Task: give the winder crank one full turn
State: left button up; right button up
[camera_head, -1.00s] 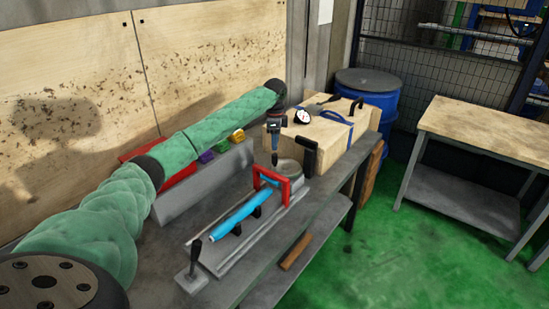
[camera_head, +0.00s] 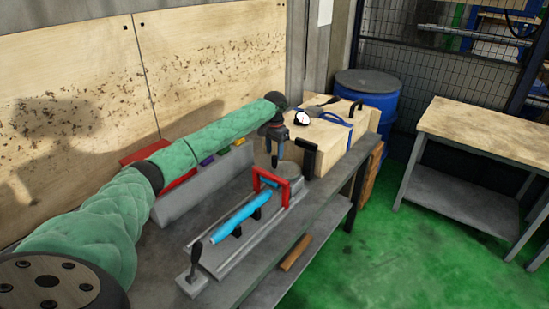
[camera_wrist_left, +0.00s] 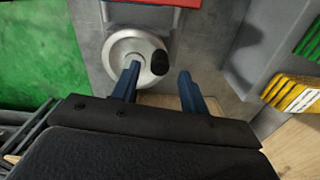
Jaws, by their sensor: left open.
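The winder crank is a pale metal disc (camera_wrist_left: 128,45) with a black knob (camera_wrist_left: 160,62) in the left wrist view. In the head view the grey disc (camera_head: 289,170) lies at the far end of the bench fixture, with a black upright handle (camera_head: 308,158) beside it. My left gripper (camera_head: 277,162) is open and empty just left of the disc. In the left wrist view its two blue fingers (camera_wrist_left: 158,76) point at the crank, and the knob appears between their tips. I cannot tell whether they touch it. My right gripper is not in view.
A red frame (camera_head: 272,190) stands on the fixture near the disc, with a blue cylinder (camera_head: 240,214) in front of it. A black lever (camera_head: 195,256) rises at the near end. A wooden box (camera_head: 335,139) stands behind. Colored blocks (camera_head: 222,150) lie to the left.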

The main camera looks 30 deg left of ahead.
aim_at(275, 156)
pick_arm(q)
jog(key=shift+f+p, duration=0.65)
jog(key=shift+f, duration=1.6)
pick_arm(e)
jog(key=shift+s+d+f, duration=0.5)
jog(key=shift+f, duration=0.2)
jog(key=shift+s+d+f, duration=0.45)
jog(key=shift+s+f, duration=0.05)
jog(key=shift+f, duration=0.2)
pick_arm(q)
grip_shut()
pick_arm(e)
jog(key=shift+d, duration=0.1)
